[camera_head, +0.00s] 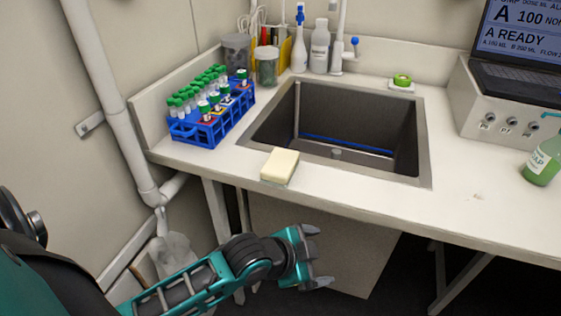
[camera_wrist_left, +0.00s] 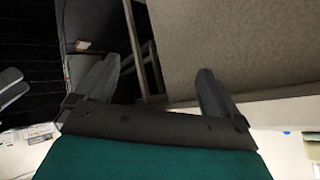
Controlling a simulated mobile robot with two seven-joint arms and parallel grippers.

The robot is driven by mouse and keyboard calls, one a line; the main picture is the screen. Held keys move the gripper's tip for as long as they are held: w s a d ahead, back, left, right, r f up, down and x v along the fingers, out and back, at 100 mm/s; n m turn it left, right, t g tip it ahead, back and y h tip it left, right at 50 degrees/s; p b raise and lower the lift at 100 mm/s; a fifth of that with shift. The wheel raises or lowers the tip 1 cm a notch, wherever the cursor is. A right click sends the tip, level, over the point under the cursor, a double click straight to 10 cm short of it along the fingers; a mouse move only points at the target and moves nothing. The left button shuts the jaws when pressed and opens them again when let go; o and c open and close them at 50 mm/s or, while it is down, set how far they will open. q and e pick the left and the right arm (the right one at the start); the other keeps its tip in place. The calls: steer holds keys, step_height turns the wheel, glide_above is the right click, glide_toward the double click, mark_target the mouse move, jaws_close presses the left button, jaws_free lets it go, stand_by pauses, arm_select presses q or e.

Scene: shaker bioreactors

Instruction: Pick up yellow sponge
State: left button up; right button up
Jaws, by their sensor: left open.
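The yellow sponge (camera_head: 280,166) is a pale yellow block lying on the white counter, near its front edge and just left of the sink's front corner. My left gripper (camera_head: 318,256) is below and in front of the counter edge, lower than the sponge and a little to its right, apart from it. Its fingers are spread and empty. In the left wrist view the two fingers (camera_wrist_left: 160,85) stand wide apart with nothing between them. I cannot make out the sponge in that view. My right gripper is not seen in the head view.
A sink (camera_head: 340,130) is set in the counter (camera_head: 460,195). A blue rack (camera_head: 205,130) of green-capped tubes stands at the left. Bottles (camera_head: 320,48) stand behind the sink. A green soap bottle (camera_head: 543,160) and a grey device (camera_head: 480,110) are at the right. Free counter lies right of the sink.

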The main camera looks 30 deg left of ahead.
arm_select(q)
step_height(320, 180, up, 13)
steer(key=w+a+m+g+y+p, duration=0.1)
steer(key=w+a+m+g+p, duration=0.15)
steer(key=m, duration=1.05)
steer(key=w+a+r+m+g+y, duration=0.15)
steer(key=a+r+m+y, duration=0.25)
steer(key=a+r+m, duration=0.65)
steer(key=b, duration=0.2)
glide_toward(280, 161)
steer(key=f, duration=0.1)
steer(key=w+f, duration=0.1)
steer(key=shift+f+n+g, duration=0.25)
steer(key=shift+f+g, duration=0.15)
steer(key=x, duration=0.5)
steer(key=shift+w+a+f+b, duration=0.1)
steer(key=shift+w+b, duration=0.2)
steer(key=shift+w, duration=0.15)
steer(key=shift+f+p, duration=0.25)
steer(key=shift+p, duration=0.3)
steer(key=shift+c, duration=0.4)
